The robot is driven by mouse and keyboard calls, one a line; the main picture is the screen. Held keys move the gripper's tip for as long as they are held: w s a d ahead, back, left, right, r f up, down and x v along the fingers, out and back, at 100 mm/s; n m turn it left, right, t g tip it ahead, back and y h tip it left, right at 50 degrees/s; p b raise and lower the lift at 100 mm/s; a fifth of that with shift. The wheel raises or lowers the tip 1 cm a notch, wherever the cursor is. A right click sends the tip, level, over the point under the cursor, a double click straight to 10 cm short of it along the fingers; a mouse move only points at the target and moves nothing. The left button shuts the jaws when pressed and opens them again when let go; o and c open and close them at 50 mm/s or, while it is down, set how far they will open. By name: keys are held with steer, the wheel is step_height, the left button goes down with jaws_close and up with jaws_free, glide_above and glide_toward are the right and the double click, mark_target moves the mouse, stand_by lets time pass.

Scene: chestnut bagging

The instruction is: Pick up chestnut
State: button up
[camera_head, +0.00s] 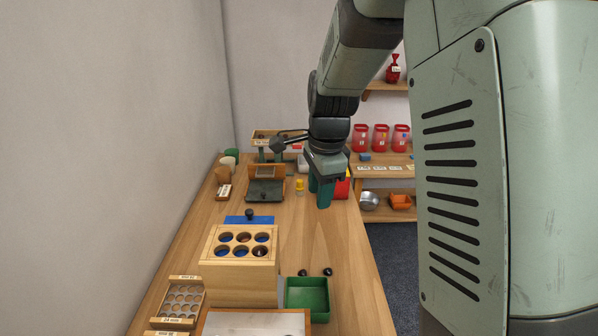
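My gripper (321,198) hangs farther back with teal fingers pointing down, apart from the dark round things. The fingers overlap in this view, so their gap and anything between them are hidden.
A blue mat (262,219) with a dark knob-like thing (249,214) lies behind the block. A scale-like device (266,189) and a small yellow item (299,186) stand farther back. Red bags (361,138) stand on a shelf. The table's right middle is clear.

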steer(key=w+a+f+m+g, duration=0.1)
steer(key=w+f+m, duration=0.1)
steer(key=f, duration=0.5)
steer(key=w+a+f+m, duration=0.2)
steer(key=w+f+m, duration=0.1)
steer(key=f, duration=0.3)
steer(key=m+g, duration=0.1)
steer(key=m, duration=0.1)
glide_above(302, 271)
steer(key=shift+h, duration=0.3)
step_height(302, 271, down, 11)
steer(key=shift+s, duration=0.1)
steer(key=shift+f, duration=3.1)
steer(key=shift+c, duration=0.2)
steer(key=c, duration=0.5)
